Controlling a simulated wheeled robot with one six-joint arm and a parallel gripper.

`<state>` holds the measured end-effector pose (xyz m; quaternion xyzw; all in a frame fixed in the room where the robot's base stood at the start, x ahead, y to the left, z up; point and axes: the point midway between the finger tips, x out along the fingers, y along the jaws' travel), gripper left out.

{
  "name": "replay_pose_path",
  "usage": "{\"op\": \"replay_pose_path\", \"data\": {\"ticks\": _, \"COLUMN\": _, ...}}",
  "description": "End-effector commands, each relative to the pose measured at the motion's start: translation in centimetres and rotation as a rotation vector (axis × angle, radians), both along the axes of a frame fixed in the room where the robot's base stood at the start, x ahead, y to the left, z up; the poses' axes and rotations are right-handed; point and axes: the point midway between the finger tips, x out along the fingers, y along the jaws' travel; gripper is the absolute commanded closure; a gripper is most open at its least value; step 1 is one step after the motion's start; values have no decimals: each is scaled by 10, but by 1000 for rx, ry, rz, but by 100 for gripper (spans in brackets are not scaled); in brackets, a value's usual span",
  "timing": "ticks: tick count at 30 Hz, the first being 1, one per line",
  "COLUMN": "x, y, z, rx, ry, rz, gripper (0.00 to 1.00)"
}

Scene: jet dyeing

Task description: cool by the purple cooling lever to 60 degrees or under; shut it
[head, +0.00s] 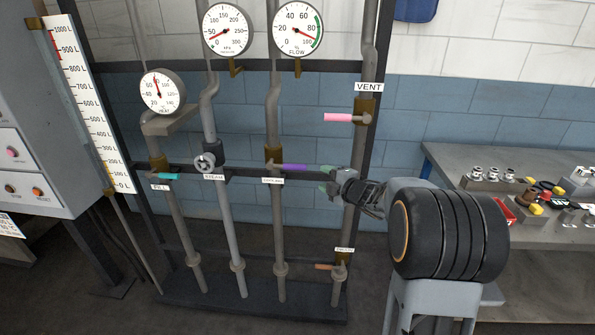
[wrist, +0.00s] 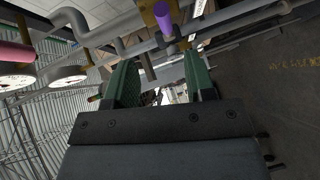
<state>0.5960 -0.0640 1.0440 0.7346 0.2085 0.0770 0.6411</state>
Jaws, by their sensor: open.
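The purple cooling lever (head: 294,167) sticks out level to the right from its brass valve (head: 273,158), crosswise to the upright pipe. My gripper (head: 326,180) is open and empty, just right of the lever's free end, with a small gap. In the wrist view the purple lever (wrist: 163,22) shows end-on at the top, beyond and roughly between the spread green fingers of my gripper (wrist: 157,68). The round temperature dial (head: 163,91) has its needle pointing nearly straight up, slightly left; its exact reading is too small to tell.
A grey handwheel (head: 206,161) sits left of the purple lever. The flow gauge (head: 297,27) needle points lower right. A cluttered bench (head: 450,168) stands right.

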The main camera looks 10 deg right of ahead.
Motion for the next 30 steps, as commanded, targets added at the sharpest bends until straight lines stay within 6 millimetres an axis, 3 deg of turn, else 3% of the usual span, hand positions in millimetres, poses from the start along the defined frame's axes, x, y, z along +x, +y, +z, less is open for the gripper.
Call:
{"op": "replay_pose_path", "data": {"ticks": 8, "x": 23, "y": 15, "z": -9, "rx": -20, "ry": -28, "rz": 69, "gripper": 50}}
{"op": "replay_pose_path", "data": {"ticks": 21, "x": 94, "y": 51, "z": -20, "rx": -19, "ry": -26, "rz": 65, "gripper": 50}}
{"op": "replay_pose_path", "data": {"ticks": 30, "x": 118, "y": 64, "z": -24, "rx": -18, "ry": -27, "rz": 63, "gripper": 50}}
